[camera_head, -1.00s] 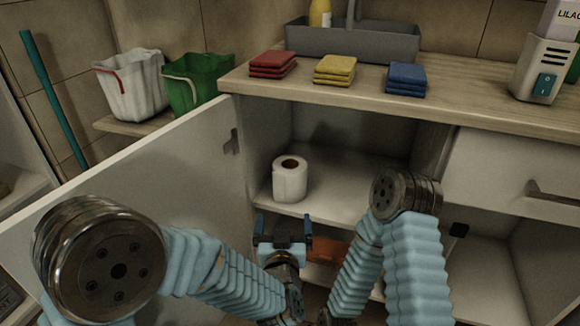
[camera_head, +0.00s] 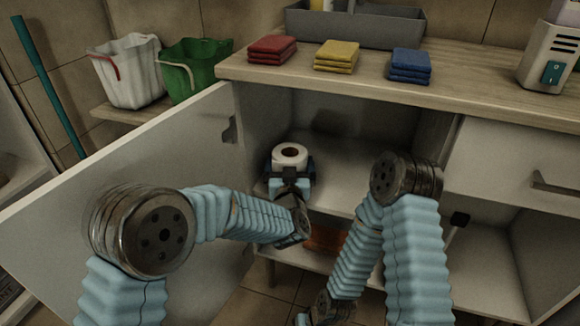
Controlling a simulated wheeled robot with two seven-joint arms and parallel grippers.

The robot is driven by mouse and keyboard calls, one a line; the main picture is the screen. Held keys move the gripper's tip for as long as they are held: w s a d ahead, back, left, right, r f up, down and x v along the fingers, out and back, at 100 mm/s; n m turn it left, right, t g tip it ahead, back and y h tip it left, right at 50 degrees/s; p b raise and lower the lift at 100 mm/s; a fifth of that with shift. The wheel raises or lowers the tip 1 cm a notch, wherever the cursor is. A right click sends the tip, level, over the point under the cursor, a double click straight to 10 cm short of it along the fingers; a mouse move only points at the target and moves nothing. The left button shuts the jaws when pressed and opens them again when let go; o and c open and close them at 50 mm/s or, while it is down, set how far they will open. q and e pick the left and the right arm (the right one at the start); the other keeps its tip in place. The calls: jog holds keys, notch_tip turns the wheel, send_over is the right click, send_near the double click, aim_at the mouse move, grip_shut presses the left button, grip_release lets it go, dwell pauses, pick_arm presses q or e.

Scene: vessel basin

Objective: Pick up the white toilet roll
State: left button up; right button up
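The white toilet roll (camera_head: 290,155) stands upright on the upper shelf inside the open cabinet, near its left wall. My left gripper (camera_head: 290,172) has come in from the front at the roll. Its fingers lie on the left and right sides of the roll, and the gripper body hides the roll's lower front. I cannot tell whether the fingers press on it. My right arm reaches down at the bottom centre, and its gripper is not visible.
The open cabinet door (camera_head: 130,180) stands left of my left arm. The countertop (camera_head: 350,85) overhangs the shelf and holds red (camera_head: 272,49), yellow (camera_head: 336,56) and blue (camera_head: 410,66) cloths. The shelf (camera_head: 335,190) is bare right of the roll.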

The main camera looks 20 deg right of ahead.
pick_arm(q)
jog(key=shift+w, duration=0.25)
jog(key=c, duration=0.7)
jog(key=shift+r, duration=0.1)
